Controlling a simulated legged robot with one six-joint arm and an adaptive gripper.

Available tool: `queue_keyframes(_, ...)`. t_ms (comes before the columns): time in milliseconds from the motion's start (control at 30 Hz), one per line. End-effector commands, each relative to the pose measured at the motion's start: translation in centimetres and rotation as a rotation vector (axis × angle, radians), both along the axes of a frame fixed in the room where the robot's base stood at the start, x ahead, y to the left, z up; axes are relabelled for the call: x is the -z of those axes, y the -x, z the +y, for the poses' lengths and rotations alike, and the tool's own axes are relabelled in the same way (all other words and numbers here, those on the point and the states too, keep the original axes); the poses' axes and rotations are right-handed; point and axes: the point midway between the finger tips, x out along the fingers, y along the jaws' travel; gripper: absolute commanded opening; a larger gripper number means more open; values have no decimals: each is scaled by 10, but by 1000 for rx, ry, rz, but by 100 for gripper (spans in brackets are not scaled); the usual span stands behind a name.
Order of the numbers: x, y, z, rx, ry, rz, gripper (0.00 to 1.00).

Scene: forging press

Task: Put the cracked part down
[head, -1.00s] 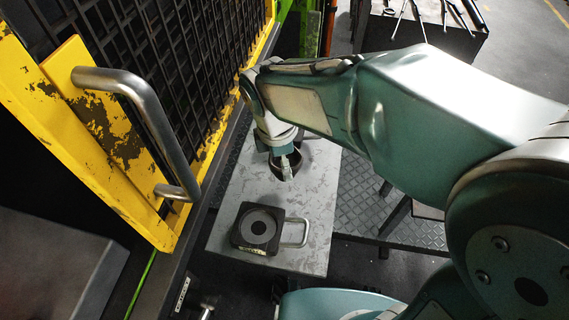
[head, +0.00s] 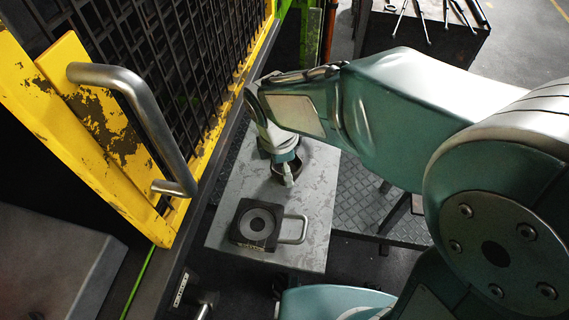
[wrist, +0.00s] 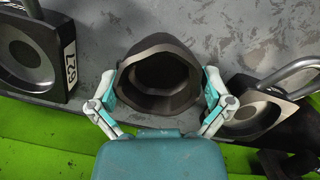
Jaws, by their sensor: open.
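The cracked part is a dark, hollow, cup-like piece (wrist: 160,72) with a wide open mouth. In the wrist view it sits between the two fingers of my gripper (wrist: 161,88), which are spread apart on either side of it. Whether a finger still touches its wall I cannot tell. In the head view the part (head: 296,167) appears at the grey table top (head: 232,196), partly hidden by my gripper (head: 287,174). I see no crack on it from here.
A dark square block with a round recess and a metal handle (head: 256,225) lies nearer on the table. The wrist view shows blocks at left (wrist: 35,50) and right (wrist: 262,108). A yellow-framed mesh guard (head: 130,165) stands close left. Tools lie on a bench (head: 425,35) behind.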

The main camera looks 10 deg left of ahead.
Motion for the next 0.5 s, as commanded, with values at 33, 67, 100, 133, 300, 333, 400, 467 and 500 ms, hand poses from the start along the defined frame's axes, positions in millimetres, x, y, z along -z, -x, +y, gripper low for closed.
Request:
queue_keyframes(33,-2,0,0,0,0,-1,100)
queue_keyframes(67,-4,0,1,0,-2,-2,100)
queue_keyframes(100,-8,0,1,0,-2,-3,100)
queue_keyframes(133,-12,0,2,0,-2,-3,100)
queue_keyframes(300,-45,0,6,-1,-4,-6,100)
queue_keyframes(333,-51,1,7,-2,-4,-5,100)
queue_keyframes(400,-66,2,8,-2,-3,-4,100)
queue_keyframes(467,-78,2,10,-2,-4,-5,100)
queue_keyframes(500,-86,2,11,-2,-3,-4,100)
